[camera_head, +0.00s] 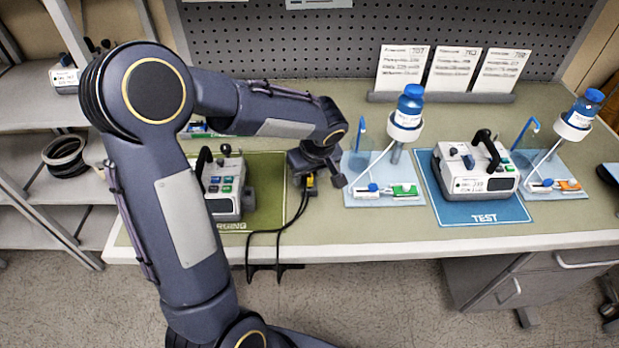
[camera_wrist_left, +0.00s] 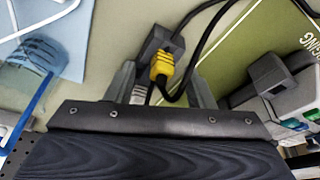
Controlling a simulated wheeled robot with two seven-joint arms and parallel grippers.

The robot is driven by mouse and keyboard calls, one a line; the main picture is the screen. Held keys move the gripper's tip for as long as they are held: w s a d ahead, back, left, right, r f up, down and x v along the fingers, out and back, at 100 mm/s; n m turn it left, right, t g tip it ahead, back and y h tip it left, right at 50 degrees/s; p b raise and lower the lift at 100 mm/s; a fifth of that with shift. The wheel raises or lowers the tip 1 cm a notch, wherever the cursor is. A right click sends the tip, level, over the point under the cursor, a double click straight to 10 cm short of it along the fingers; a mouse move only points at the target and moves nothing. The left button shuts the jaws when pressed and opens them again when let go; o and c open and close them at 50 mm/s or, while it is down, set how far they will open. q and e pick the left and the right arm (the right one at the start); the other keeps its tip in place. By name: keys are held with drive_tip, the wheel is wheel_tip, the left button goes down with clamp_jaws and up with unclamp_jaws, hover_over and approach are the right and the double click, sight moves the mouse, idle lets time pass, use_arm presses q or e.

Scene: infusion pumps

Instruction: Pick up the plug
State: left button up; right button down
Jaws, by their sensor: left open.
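The yellow plug (camera_wrist_left: 163,66) with its black cable shows in the left wrist view, against a dark grey block (camera_wrist_left: 153,40); I cannot tell whether it is seated in it. In the head view the plug (camera_head: 310,182) shows small under my left gripper (camera_head: 317,172). The left gripper (camera_wrist_left: 163,82) is open, its fingers on either side of the plug's near end, with gaps visible. A grey ridged piece (camera_wrist_left: 140,93) lies beside the plug near the left finger. The right gripper is not in view.
A pump (camera_head: 222,185) stands on the green mat (camera_head: 265,190) left of the gripper. A light blue tray (camera_head: 360,197) with a blue-capped bottle (camera_head: 409,106) stands right. Another pump (camera_head: 478,165) is on the blue TEST mat (camera_head: 500,211). Cables (camera_head: 277,232) hang over the front edge.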

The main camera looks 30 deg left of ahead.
use_arm(q)
drive_tip(key=shift+a+f, duration=0.1)
drive_tip(key=shift+f, duration=0.05)
drive_tip(key=c, duration=1)
drive_tip(key=shift+c, duration=0.2)
